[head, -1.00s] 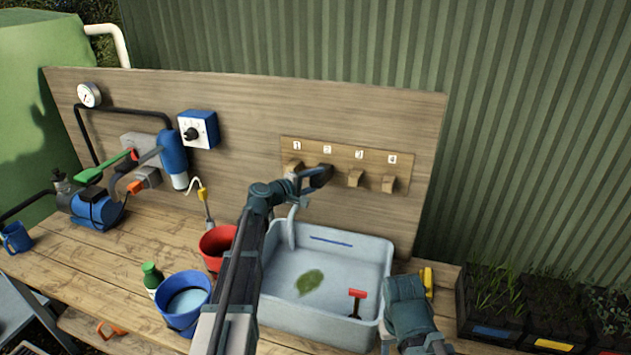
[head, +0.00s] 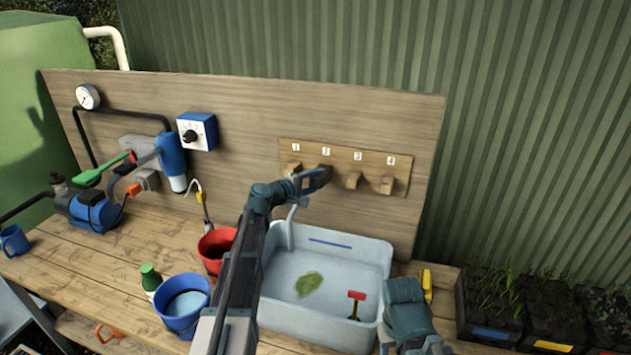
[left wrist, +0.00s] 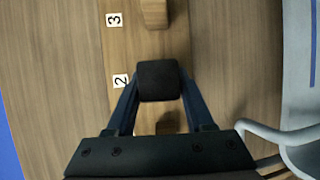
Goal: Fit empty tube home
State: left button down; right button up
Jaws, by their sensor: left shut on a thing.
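My left gripper (head: 318,178) is at the wooden rack on the back board, at the place labelled 2. In the left wrist view, its two blue fingers (left wrist: 158,95) are closed on the sides of a dark rounded block (left wrist: 158,80) beside the label 2. Whether the block is seated on a peg is hidden. No empty tube can be told for sure. A pale bent tube (head: 290,230) hangs into the grey basin below the rack; it also shows in the left wrist view (left wrist: 262,132). My right gripper's fingers are not seen, only part of my right arm.
Wooden pegs 1 (head: 292,170), 3 (head: 353,180) and 4 (head: 387,184) stick out beside the gripper. The grey basin (head: 300,322) holds a green leaf (head: 309,284) and a red-handled tool (head: 356,296). Red (head: 212,262) and blue (head: 182,322) buckets stand left of it.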

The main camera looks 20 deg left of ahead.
pick_arm(q)
jog(key=shift+w, duration=0.15)
jog(key=shift+c, duration=1)
grip_release()
jog(key=shift+w, duration=0.1)
jog(key=p+v, duration=0.2)
jog(key=v, duration=1.2)
jog(key=shift+p, duration=0.3)
